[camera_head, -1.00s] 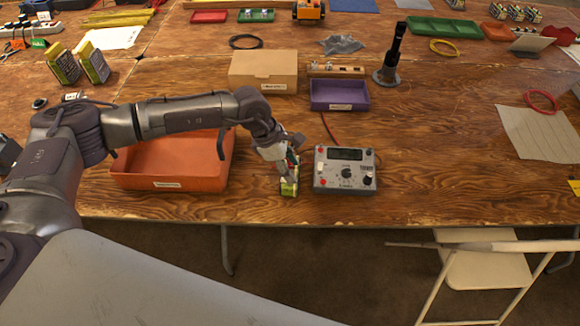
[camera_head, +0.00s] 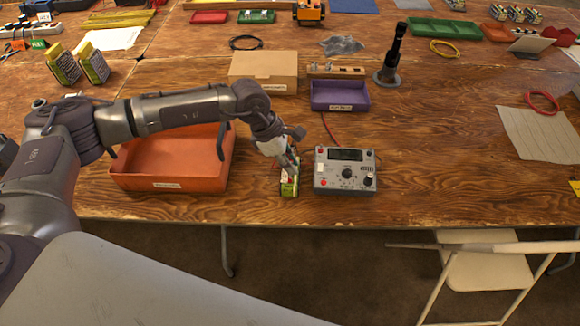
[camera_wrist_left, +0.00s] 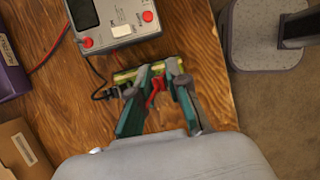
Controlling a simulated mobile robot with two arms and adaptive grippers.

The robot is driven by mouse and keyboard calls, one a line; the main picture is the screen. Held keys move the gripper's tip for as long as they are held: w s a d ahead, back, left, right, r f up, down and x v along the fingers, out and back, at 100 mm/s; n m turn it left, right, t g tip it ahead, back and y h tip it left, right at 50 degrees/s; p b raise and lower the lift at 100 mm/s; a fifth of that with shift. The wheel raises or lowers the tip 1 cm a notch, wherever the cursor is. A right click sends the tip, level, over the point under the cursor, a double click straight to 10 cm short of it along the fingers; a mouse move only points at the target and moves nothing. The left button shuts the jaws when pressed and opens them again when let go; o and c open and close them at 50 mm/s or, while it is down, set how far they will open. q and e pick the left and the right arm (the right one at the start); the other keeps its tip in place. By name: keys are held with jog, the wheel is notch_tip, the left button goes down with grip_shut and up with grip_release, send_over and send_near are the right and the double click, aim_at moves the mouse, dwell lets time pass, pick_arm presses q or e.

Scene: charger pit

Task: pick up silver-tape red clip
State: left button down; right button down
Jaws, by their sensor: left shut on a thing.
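My left gripper (camera_head: 289,168) is over the small yellow-green pack (camera_head: 289,187) beside the grey meter. In the left wrist view its fingers (camera_wrist_left: 164,74) point down at the pack (camera_wrist_left: 125,75). A red clip (camera_wrist_left: 156,90) shows between the fingers, and the gripper is shut on it. The fingers hide part of the clip and pack. I cannot make out silver tape on the clip. A black lead (camera_wrist_left: 108,91) runs at the pack's left end in that view. My right gripper is not in view.
The grey meter (camera_head: 345,170) stands close to the right of the gripper. An orange tray (camera_head: 172,183) is to its left. A purple bin (camera_head: 339,95) and a cardboard box (camera_head: 262,70) are behind.

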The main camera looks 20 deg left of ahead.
pick_arm(q)
jog(key=s+d+r+b, duration=0.3)
jog(key=s+d+r, duration=0.3)
jog(key=s+r, duration=0.3)
jog(key=shift+s+d, duration=0.2)
jog(key=shift+s, duration=0.25)
jog(key=shift+r, duration=0.1)
jog(key=w+f+b, duration=0.1)
jog(key=w+b, duration=0.2)
jog(key=w, duration=0.7)
jog(key=w+a+f+b, duration=0.1)
jog(key=w+b, duration=0.2)
jog(key=w, duration=0.8)
jog(key=shift+f, duration=0.3)
